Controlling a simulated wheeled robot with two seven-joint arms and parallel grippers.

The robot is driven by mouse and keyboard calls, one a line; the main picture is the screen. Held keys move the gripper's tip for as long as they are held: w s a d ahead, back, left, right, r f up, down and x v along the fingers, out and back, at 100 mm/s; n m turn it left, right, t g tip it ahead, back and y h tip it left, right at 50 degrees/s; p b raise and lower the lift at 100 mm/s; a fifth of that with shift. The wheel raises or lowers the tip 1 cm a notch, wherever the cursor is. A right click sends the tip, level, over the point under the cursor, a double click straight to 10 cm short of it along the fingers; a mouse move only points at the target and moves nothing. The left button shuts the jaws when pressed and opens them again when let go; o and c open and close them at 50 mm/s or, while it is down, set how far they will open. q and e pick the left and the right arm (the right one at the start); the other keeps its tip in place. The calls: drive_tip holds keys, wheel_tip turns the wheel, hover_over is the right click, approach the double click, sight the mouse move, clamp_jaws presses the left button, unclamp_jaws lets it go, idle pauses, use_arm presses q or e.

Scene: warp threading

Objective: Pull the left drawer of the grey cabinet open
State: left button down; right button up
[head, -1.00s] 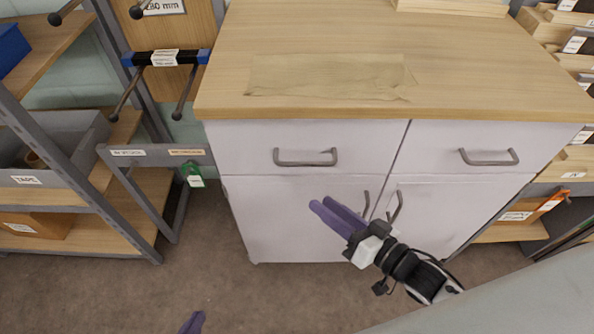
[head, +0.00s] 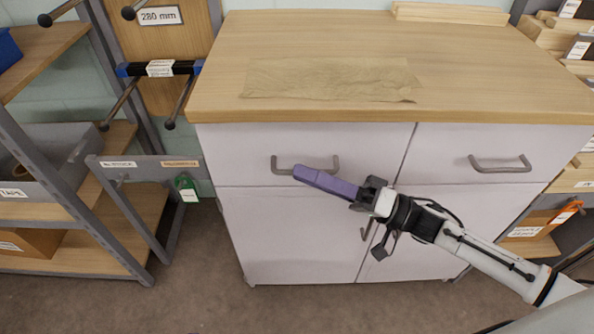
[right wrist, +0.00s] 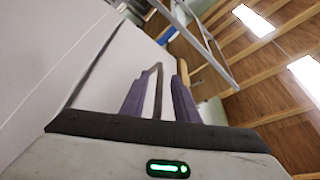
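The pale grey cabinet (head: 290,235) stands ahead under a wooden top. Its left drawer (head: 235,148) is shut flush, with a grey bar handle (head: 333,165) on its front. My right gripper (head: 302,172) reaches in from the right, its purple fingers at the handle and partly covering its lower bar. In the right wrist view the two fingers stand apart, with the handle (right wrist: 158,85) between them. A gap shows beside the bar, so the gripper is open around the handle, not clamped on it. My left gripper is out of view.
The right drawer (head: 450,145) and the doors below are shut. A brown sheet (head: 330,80) lies on the wooden top (head: 480,60). Shelving (head: 130,225) stands close on the left, and more shelves stand on the right. Bare floor (head: 200,300) shows in front.

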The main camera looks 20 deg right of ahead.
drive_tip(key=shift+x, duration=1.35)
clamp_jaws()
